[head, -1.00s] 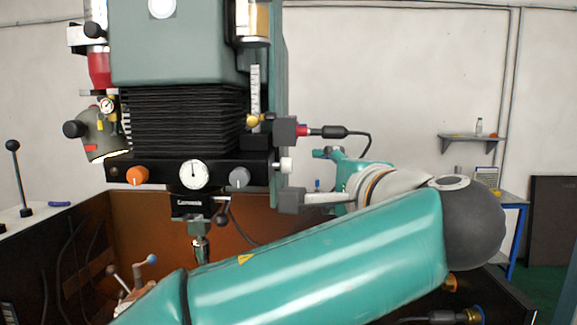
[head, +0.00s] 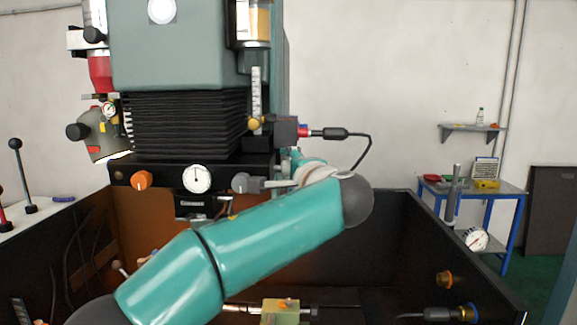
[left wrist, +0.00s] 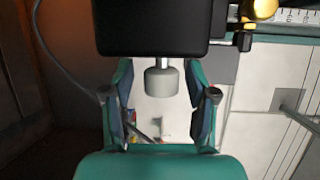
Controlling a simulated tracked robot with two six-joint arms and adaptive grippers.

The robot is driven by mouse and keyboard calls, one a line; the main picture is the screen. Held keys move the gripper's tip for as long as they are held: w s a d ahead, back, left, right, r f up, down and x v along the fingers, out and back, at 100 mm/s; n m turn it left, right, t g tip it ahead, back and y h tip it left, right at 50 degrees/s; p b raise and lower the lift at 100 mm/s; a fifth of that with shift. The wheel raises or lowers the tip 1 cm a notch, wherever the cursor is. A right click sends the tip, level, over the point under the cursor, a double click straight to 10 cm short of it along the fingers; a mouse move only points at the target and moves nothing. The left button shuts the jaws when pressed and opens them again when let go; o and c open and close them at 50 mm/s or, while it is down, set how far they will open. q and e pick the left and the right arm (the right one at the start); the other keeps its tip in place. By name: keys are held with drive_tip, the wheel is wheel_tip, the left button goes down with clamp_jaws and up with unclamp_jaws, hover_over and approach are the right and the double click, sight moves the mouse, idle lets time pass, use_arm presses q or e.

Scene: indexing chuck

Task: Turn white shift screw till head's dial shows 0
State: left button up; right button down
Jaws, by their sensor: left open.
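The white shift screw (left wrist: 163,82) sticks out of the black head block (left wrist: 152,25) in the left wrist view. My left gripper (left wrist: 160,75) is open, with one finger on each side of the screw. I see gaps between the fingers and the screw. In the head view, the left gripper (head: 270,184) is at the right end of the black head (head: 160,172), beside the grey knob. My right gripper is not in view.
An orange knob (head: 141,180) and the grey knob (head: 240,183) flank the dial. A cable with a black plug (head: 330,133) hangs just above my left arm. Dark enclosure walls (head: 400,235) surround the space below. A blue table (head: 488,190) stands behind at right.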

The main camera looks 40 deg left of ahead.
use_arm(q)
clamp_jaws()
drive_tip(key=shift+r+p, duration=0.1)
drive_tip(key=shift+p, duration=0.35)
drive_tip(key=shift+f+g, duration=0.2)
drive_tip(key=shift+g, duration=0.1)
unclamp_jaws()
drive_tip(key=shift+r+h, duration=0.1)
drive_tip(key=shift+h, duration=0.2)
drive_tip(key=v, duration=1.2)
drive_tip(key=shift+f, duration=0.25)
